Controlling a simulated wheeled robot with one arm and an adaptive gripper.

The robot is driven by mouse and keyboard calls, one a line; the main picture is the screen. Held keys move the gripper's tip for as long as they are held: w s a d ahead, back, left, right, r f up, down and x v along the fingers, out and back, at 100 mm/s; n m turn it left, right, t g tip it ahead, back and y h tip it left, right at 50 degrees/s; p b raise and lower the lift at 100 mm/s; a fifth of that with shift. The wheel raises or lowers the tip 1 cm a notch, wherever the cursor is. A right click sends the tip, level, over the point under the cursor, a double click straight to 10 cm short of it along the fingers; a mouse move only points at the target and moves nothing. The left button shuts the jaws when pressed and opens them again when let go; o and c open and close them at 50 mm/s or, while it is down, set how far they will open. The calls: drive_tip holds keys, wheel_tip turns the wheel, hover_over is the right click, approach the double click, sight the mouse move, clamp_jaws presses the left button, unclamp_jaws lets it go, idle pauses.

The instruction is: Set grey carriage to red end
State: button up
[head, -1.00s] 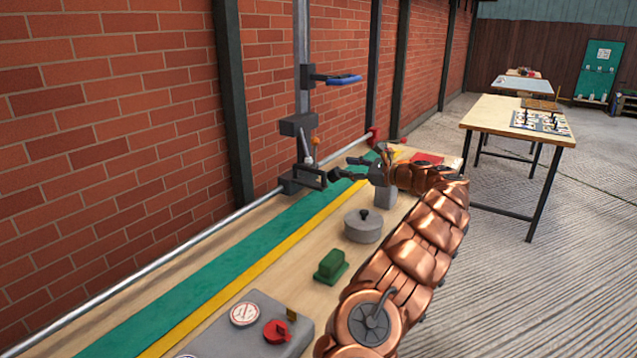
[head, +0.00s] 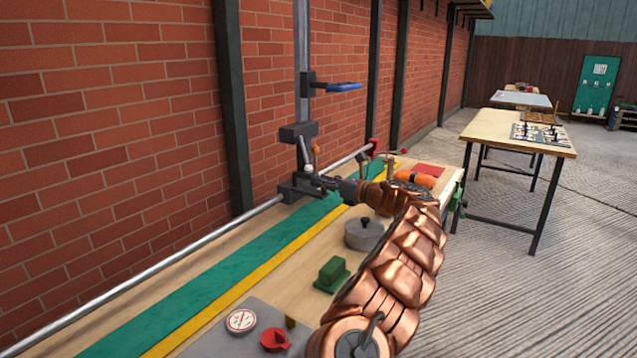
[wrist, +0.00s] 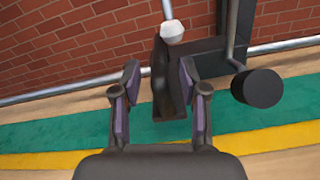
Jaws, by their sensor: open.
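The grey carriage (head: 296,190) sits on a long metal rail (head: 150,273) along the brick wall, with a dark handle on its front side. The red end (head: 372,146) is a red block at the far end of the rail, some way beyond the carriage. My gripper (head: 318,185) is at the carriage's front, in front of its handle. In the wrist view my gripper (wrist: 160,108) is open, and a dark upright part of the carriage (wrist: 162,82) shows between its two fingers. I cannot tell whether the fingers touch it.
A grey post (head: 301,60) with a blue-tipped arm (head: 343,86) rises by the carriage. On the bench are a grey lidded pot (head: 363,236), a green block (head: 332,272), a gauge and red knob panel (head: 258,325), and an orange cylinder (head: 415,180). The rail beyond the carriage looks clear.

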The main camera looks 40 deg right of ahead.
drive_tip(key=shift+x, duration=0.85)
drive_tip(key=shift+s, duration=0.1)
drive_tip(key=shift+c, duration=0.2)
clamp_jaws()
